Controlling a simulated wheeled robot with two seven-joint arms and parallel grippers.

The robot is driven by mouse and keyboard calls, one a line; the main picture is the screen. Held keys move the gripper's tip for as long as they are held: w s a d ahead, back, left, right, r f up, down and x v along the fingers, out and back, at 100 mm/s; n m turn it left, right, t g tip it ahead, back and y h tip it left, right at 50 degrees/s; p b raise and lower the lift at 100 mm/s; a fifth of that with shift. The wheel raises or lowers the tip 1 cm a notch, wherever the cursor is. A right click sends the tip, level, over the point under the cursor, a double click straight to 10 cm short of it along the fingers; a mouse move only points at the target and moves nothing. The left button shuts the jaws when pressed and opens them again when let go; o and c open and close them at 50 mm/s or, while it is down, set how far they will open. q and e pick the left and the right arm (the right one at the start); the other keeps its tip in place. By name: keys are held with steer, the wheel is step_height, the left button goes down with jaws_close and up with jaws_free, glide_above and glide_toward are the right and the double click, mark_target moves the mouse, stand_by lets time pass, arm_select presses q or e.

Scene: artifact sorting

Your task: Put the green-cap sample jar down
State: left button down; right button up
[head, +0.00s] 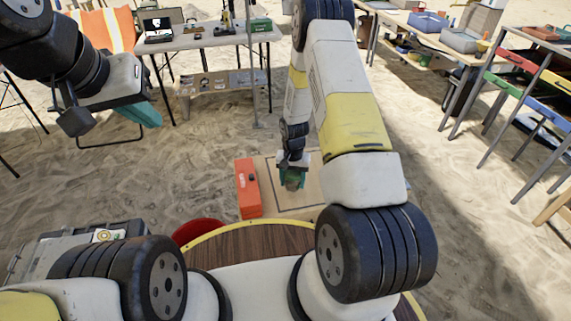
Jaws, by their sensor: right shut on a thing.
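My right gripper (293,170) reaches down from the top middle of the head view and is shut on the green-cap sample jar (292,181). Only a small green and brownish part of the jar shows; the gripper hides the rest. The jar appears over a pale wooden board or crate top (290,207); I cannot tell whether it touches. My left gripper (90,112) is at the upper left, away from the jar. Its jaws are too unclear to read.
An orange-red box (247,189) stands just left of the jar. A red round container (198,232) and a grey case (60,248) lie nearer. A table (205,40) with gear stands behind; more tables and a rack of coloured trays (515,60) stand right. Open sand lies between.

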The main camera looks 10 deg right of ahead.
mark_target(293, 186)
steer(key=shift+w+d+f, duration=0.1)
steer(key=shift+w+d, duration=0.15)
steer(key=shift+w, duration=0.1)
steer(key=shift+s+f, duration=0.1)
steer(key=shift+f, duration=1.6)
steer(key=shift+f, duration=0.15)
steer(key=o, duration=1.7)
